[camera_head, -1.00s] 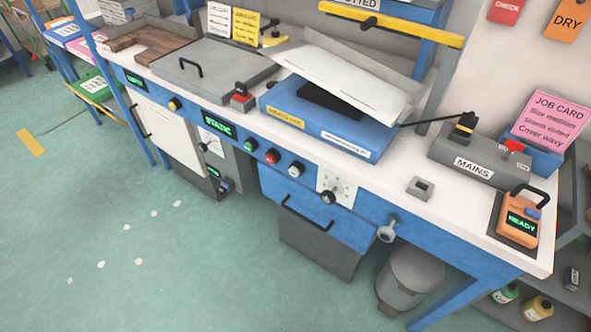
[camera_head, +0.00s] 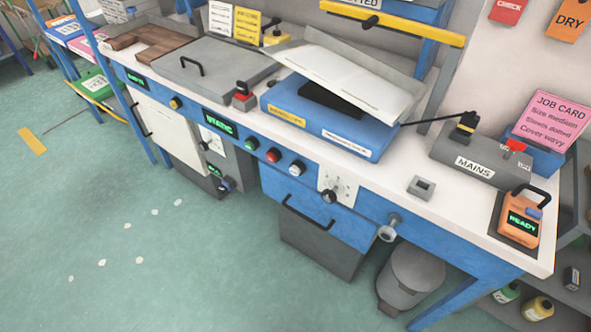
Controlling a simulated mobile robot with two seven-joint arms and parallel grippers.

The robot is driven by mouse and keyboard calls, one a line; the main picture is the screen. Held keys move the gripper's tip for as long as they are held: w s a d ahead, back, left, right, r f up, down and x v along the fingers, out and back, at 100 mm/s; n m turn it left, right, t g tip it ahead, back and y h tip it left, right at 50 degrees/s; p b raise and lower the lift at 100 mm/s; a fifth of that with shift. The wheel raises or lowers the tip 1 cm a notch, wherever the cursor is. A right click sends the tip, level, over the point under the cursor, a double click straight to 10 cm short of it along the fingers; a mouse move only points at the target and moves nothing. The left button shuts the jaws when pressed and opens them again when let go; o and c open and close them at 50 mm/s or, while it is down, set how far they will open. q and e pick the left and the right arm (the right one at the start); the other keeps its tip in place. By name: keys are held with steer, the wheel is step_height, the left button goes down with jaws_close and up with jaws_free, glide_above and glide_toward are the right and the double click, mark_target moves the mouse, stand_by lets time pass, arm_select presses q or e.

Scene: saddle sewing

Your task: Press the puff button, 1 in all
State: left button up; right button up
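No button with a readable puff label shows. Green (camera_head: 251,144), red (camera_head: 273,155) and white (camera_head: 297,168) round buttons sit in a row on the blue front edge of the workbench. A yellow knob or button (camera_head: 175,103) sits further left on the same edge. A small red-and-grey block with a black top (camera_head: 243,97) stands on the bench top. Neither of my grippers is in view, and nothing touches the buttons.
The white bench top (camera_head: 395,190) carries a blue machine (camera_head: 325,128) with a tilted sheet, a grey MAINS box (camera_head: 470,165) and an orange READY device (camera_head: 520,222). A grey bin (camera_head: 410,280) stands below. The green floor in front is mostly clear.

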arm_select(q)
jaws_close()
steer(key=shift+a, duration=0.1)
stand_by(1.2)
